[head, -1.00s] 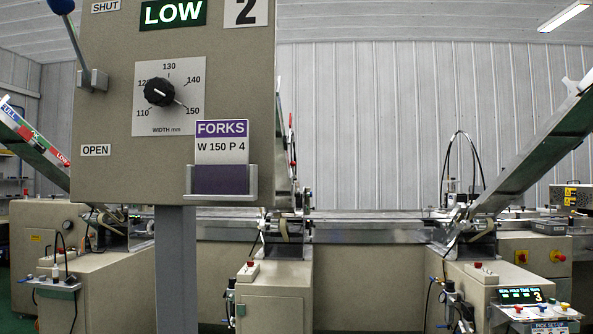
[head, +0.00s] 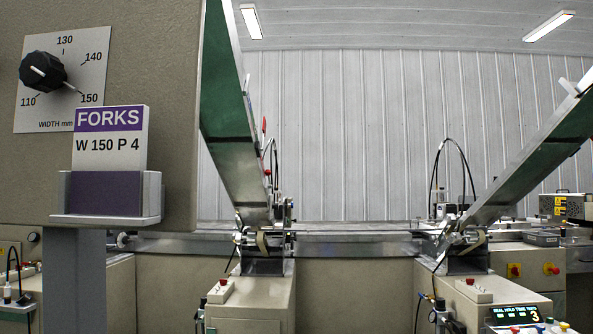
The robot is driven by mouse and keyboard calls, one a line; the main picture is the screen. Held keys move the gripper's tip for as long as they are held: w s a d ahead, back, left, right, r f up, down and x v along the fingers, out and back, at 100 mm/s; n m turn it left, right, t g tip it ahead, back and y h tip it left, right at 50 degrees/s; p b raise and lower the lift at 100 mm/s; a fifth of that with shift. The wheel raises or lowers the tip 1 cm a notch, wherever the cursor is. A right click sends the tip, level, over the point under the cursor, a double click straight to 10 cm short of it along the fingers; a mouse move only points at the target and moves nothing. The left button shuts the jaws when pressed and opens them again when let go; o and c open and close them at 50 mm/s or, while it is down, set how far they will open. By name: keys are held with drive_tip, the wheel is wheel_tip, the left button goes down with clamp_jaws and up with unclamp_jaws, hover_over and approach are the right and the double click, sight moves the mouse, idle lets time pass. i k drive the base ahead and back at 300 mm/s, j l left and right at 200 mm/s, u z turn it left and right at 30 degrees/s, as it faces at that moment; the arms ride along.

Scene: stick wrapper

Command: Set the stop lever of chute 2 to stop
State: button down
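The control panel (head: 150,30) that carried the number 2 a second ago fills the left of the view; its number and blue-knobbed lever are now out of the picture. A sloping chute (head: 232,105) comes down just right of the panel. A thin red-tipped lever (head: 264,125) stands up by the chute's right side, with a small red spot lower down near it. I cannot tell from here whether it is the stop lever or how it is set. My gripper is not in view.
The panel's width dial (head: 42,70) points near 150, above a FORKS card (head: 110,135) in a holder. A second chute (head: 530,150) slopes at the right, above a box with a lit display (head: 516,314).

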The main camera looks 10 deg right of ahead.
sight(268, 172)
drive_tip(key=i+l+z, duration=0.2)
drive_tip(key=i, duration=0.25)
drive_tip(key=i+l+z, duration=0.2)
drive_tip(key=i, duration=0.25)
drive_tip(key=i+l+u, duration=0.1)
drive_tip(key=i+u, duration=0.15)
drive_tip(key=i, duration=0.55)
drive_tip(key=i+l+u, duration=0.45)
drive_tip(key=i+l+z, duration=0.05)
